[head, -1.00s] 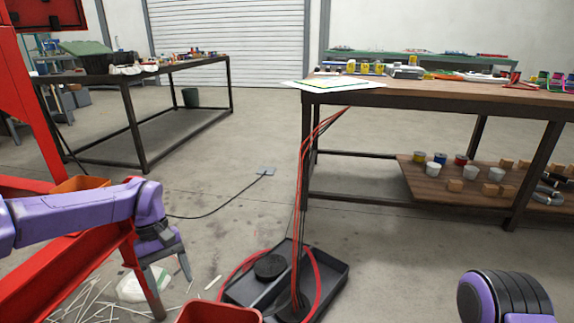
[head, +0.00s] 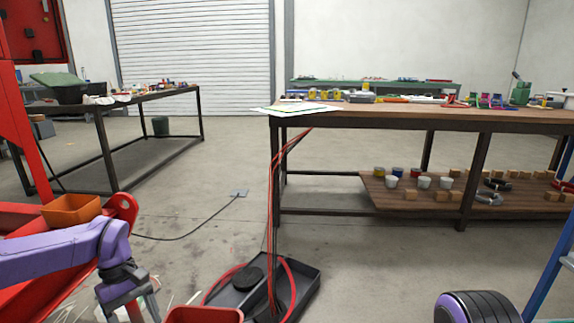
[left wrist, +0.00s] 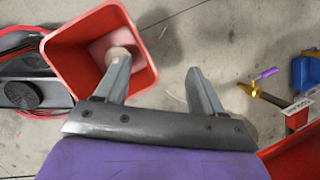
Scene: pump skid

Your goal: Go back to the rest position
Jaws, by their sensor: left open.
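My left gripper (left wrist: 158,85) is open and empty in the left wrist view, pointing down above the floor. In the head view my left gripper (head: 140,312) hangs at the lower left, partly cut off by the bottom edge, left of the red bin (head: 205,315). Part of my right arm (head: 478,308) shows at the bottom right; its gripper is out of view.
A workbench (head: 400,112) with a lower shelf (head: 385,190) stands ahead right. A black tray (head: 300,290) with red hose lies on the floor. Red framework (head: 30,250) is at left, a blue ladder (head: 553,265) at right.

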